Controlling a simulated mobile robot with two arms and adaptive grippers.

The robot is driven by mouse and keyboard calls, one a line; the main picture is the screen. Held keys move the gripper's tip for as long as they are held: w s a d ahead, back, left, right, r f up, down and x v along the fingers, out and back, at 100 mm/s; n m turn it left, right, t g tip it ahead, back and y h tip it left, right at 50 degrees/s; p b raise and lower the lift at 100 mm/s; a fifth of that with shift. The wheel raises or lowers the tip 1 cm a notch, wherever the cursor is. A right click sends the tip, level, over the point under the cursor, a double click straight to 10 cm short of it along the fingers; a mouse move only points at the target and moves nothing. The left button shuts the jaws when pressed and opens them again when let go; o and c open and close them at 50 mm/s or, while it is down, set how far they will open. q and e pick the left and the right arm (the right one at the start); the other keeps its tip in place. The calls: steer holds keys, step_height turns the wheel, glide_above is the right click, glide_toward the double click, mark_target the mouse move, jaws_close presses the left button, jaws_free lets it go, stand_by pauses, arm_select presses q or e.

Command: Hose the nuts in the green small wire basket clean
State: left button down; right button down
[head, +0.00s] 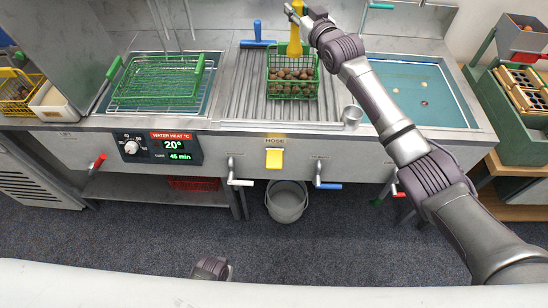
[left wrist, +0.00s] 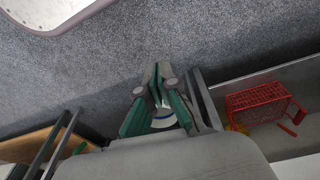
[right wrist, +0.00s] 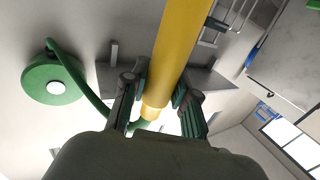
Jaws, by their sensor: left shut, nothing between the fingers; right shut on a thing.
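The green small wire basket (head: 292,86) stands on the ribbed metal drainboard, filled with brown nuts (head: 293,76). My right gripper (head: 297,18) is above and behind the basket, shut on a yellow hose handle (head: 295,42). In the right wrist view, the yellow handle (right wrist: 183,50) runs between the fingers, with a green hose trailing off to the left. The handle's lower end is just above the basket; I cannot see any water. My left gripper (left wrist: 160,92) is shut and empty, low over the grey floor in front of the counter.
A larger green wire basket (head: 160,80) sits over the left basin. The right basin (head: 425,95) holds water with a few floating bits. A small metal cup (head: 352,114) stands right of the basket. A grey bucket (head: 287,202) stands below.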

arm_select(q)
steer(key=w+d+r, duration=0.5)
steer(key=w+r, duration=0.3)
steer(key=w, duration=0.4)
steer(key=n+t, duration=0.1)
glide_toward(274, 163)
step_height(274, 163, down, 3)
steer(key=s+a, duration=0.2)
steer(key=s, duration=0.1)
step_height(274, 163, up, 10)
steer(key=w+d, duration=0.1)
steer(key=d, duration=0.1)
steer(key=shift+w+d, duration=0.15)
steer(key=shift+w, duration=0.25)
steer(key=shift+f, duration=0.15)
steer(key=x, duration=1.2)
steer(key=shift+f, duration=0.45)
steer(key=shift+a+f, duration=0.25)
steer(key=shift+f, duration=0.3)
